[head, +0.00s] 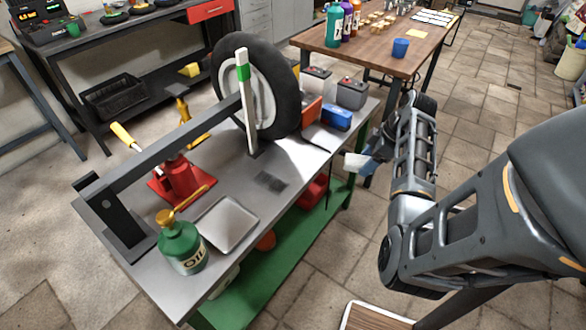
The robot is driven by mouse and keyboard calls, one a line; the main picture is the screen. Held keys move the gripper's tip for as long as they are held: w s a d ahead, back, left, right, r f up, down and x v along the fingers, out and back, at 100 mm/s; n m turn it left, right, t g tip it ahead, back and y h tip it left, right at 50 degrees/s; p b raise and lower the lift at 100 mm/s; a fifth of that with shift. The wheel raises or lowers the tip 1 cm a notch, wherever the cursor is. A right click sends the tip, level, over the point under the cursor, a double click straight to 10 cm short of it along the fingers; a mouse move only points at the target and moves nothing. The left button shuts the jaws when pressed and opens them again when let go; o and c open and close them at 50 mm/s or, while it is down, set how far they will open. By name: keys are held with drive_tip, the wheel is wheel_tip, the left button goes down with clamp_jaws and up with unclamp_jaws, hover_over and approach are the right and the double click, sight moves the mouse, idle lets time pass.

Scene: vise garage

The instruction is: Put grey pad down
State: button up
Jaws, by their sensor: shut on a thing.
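My gripper (368,165) is just off the right edge of the metal workbench (290,150), partly hidden by my own arm. It is shut on a small pale grey flat piece, which I take as the grey pad (354,160); it sticks out to the left of the fingers, toward the bench edge. I cannot tell its exact height above the bench. A dark grey square patch (270,181) lies flat on the bench top, left of and nearer than the gripper; I cannot tell whether it is a mark or a thin pad.
A tyre (284,85) stands behind an upright white post (246,105). A long dark bar (165,138) crosses the bench. A red jack (180,180), grey tray (227,224) and green oil can (181,247) stand left. A blue box (336,118) stands near the right edge. The bench around the dark patch is clear.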

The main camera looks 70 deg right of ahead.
drive_tip(key=p, duration=0.2)
approach(302, 162)
drive_tip(key=f, duration=0.1)
drive_tip(key=s+f, duration=0.1)
drive_tip(key=f, duration=0.2)
drive_tip(key=shift+s+d+f, duration=0.1)
drive_tip(key=shift+s+d, duration=0.1)
drive_tip(key=shift+s, duration=0.15)
drive_tip(key=w, duration=0.4)
drive_tip(key=shift+a+f, duration=0.4)
drive_tip(key=shift+f, duration=0.4)
drive_tip(key=o, duration=1)
drive_tip(key=shift+f, duration=0.1)
